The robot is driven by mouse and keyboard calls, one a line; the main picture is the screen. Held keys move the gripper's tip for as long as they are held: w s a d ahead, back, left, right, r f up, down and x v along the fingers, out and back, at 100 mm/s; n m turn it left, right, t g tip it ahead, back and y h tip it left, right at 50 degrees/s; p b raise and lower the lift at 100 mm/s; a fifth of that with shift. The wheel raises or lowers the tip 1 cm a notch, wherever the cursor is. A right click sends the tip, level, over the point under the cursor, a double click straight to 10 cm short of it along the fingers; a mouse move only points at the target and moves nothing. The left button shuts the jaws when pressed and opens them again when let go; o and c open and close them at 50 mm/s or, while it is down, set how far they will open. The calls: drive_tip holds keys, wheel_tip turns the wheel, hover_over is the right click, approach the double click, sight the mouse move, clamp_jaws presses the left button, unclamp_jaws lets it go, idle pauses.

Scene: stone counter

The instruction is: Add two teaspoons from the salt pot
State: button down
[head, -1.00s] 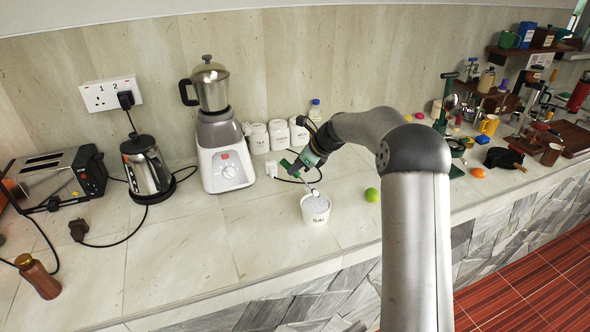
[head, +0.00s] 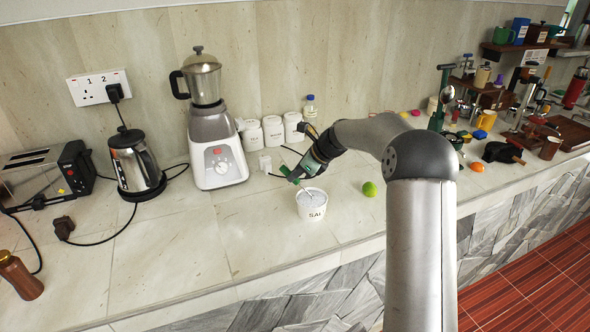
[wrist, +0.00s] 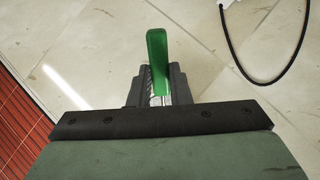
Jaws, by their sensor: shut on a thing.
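The white salt pot (head: 312,210), lettered "SAL", stands upright near the front of the counter, filled with greyish-white salt. My gripper (head: 299,174) is above and just behind the pot, tilted down. It is shut on a teaspoon with a green handle (head: 290,176); the handle also shows between the fingers (wrist: 160,88) in the wrist view. The spoon's thin metal shaft (head: 305,189) slants down to the pot's mouth. The spoon's bowl cannot be made out there, so I cannot tell how deep it sits or whether it holds salt.
A blender (head: 213,140), kettle (head: 134,160) and toaster (head: 40,178) stand to the left. White labelled jars (head: 273,131) line the wall. A lime (head: 369,189) lies right of the pot. A black cable (wrist: 262,80) lies on the counter.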

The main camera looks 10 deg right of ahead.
sight(283, 166)
drive_tip(key=shift+a+h+p, duration=0.15)
drive_tip(key=shift+h+p, duration=0.15)
drive_tip(key=shift+p, duration=0.3)
drive_tip(key=p, duration=0.1)
drive_tip(key=f+g+h+p, duration=0.1)
drive_tip(key=shift+w+a+p, duration=0.2)
drive_tip(key=shift+a+p, duration=0.05)
drive_tip(key=shift+p, duration=0.1)
drive_tip(key=r+h+p, duration=0.1)
drive_tip(key=p, duration=0.2)
drive_tip(key=a+g+h+p, duration=0.1)
drive_tip(key=p, duration=0.3)
drive_tip(key=shift+w+a+r, duration=0.2)
drive_tip(key=shift+w+r, duration=0.15)
drive_tip(key=shift+w, duration=0.05)
drive_tip(key=shift+w+a+r+g+h, duration=0.3)
drive_tip(key=shift+a+g+h, duration=0.25)
drive_tip(key=shift+h, duration=0.25)
drive_tip(key=shift+w+a+r+h, duration=0.15)
drive_tip(key=shift+r+h, duration=0.05)
drive_tip(key=shift+h, duration=0.1)
